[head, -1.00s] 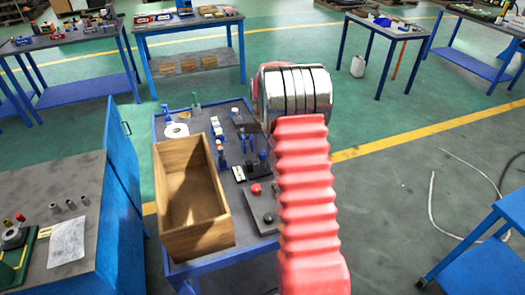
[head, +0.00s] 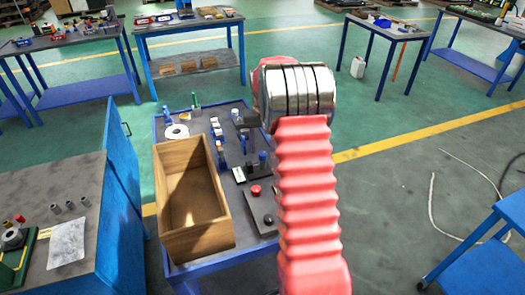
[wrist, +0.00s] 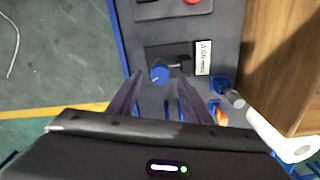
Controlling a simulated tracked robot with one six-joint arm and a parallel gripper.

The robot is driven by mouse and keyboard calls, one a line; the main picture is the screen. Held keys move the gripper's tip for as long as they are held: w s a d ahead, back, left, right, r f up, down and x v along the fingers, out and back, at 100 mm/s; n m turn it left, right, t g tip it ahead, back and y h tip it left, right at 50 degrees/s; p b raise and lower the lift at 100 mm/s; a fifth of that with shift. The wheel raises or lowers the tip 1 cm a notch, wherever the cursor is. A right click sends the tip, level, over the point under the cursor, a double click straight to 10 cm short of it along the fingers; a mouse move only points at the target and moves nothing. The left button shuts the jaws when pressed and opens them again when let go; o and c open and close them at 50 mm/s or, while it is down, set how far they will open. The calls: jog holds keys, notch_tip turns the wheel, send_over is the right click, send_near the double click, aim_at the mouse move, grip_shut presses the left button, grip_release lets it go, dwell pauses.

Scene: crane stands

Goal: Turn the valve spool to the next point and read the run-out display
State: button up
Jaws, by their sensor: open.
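My gripper (wrist: 160,79) is open in the wrist view, its two dark fingers apart and pointing at the bench top. A short blue cylinder with a dark rod, probably the valve spool (wrist: 159,72), shows just beyond and between the fingertips; I see no contact. It lies across a dark fixture. A small white panel with dark marks, probably the run-out display (wrist: 203,57), stands beside it; it also shows in the head view (head: 239,174). Its marks are too small to read. In the head view my arm hides much of this area.
An open wooden box (head: 165,205) takes up the left of the blue-framed cart. A red button (head: 255,190) sits on a grey box near the display. Several small blue parts and a white roll (head: 176,131) stand toward the back. A blue cabinet (head: 122,200) is close on the left.

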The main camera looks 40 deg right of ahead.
aim_at(263, 153)
notch_tip(263, 153, up, 11)
dwell(0.4)
jog(key=shift+f, duration=0.1)
dwell(0.3)
